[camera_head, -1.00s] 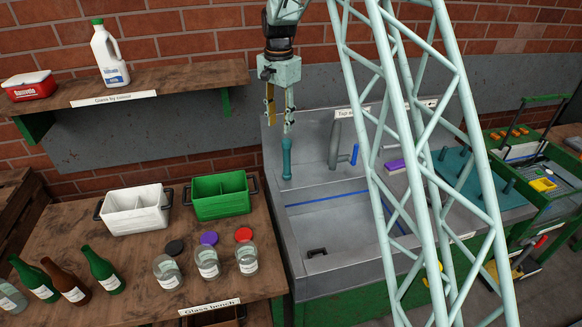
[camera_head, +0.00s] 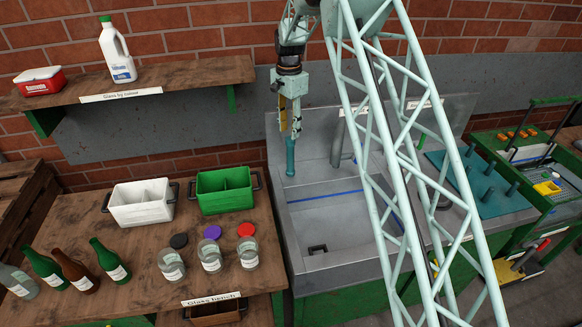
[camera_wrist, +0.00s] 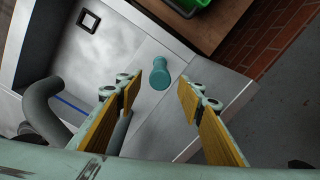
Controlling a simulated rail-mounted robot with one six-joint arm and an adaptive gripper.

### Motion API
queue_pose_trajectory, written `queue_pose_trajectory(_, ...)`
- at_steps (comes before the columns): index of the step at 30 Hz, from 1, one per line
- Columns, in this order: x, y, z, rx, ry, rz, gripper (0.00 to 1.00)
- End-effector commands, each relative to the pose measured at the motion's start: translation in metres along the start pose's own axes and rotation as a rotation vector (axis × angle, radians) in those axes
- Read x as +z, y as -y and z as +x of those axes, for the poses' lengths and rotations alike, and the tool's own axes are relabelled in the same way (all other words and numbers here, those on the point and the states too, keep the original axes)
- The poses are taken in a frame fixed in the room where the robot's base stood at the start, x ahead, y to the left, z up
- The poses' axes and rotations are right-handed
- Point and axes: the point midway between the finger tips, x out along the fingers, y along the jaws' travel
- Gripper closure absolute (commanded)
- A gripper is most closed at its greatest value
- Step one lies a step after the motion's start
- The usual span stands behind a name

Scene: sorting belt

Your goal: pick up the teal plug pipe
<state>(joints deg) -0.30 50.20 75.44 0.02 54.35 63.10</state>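The teal plug pipe (camera_head: 290,158) stands upright at the left back of the grey sink unit (camera_head: 335,236). My gripper (camera_head: 291,133) points down right at the top of the pipe, with its fingertips level with or just above it. In the wrist view my gripper (camera_wrist: 160,95) is open, with its yellow-padded fingers well apart. The pipe (camera_wrist: 159,74) shows in line with the gap between the fingertips, and I see no finger touching it. How deep the pipe sits between the fingers cannot be told.
A grey curved faucet (camera_head: 337,145) stands just right of the pipe. A green bin (camera_head: 224,202), a white bin (camera_head: 140,213), jars and bottles stand on the wooden bench (camera_head: 120,285) at left. A teal pegboard (camera_head: 480,190) lies at right.

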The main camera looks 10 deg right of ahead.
Motion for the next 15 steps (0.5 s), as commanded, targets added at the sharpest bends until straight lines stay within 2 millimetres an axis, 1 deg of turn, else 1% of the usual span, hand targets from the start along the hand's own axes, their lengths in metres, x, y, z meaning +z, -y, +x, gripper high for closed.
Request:
queue_pose_trajectory(5, 0.000, 0.000, 0.001, 0.000, 0.000, 0.000, 0.65)
queue_pose_trajectory(8, 0.000, 0.000, 0.005, 0.000, 0.000, 0.000, 0.65)
queue_pose_trajectory(11, 0.000, 0.000, 0.012, 0.001, 0.000, 0.000, 0.65)
queue_pose_trajectory(15, 0.000, -0.001, 0.028, 0.001, 0.001, -0.001, 0.65)
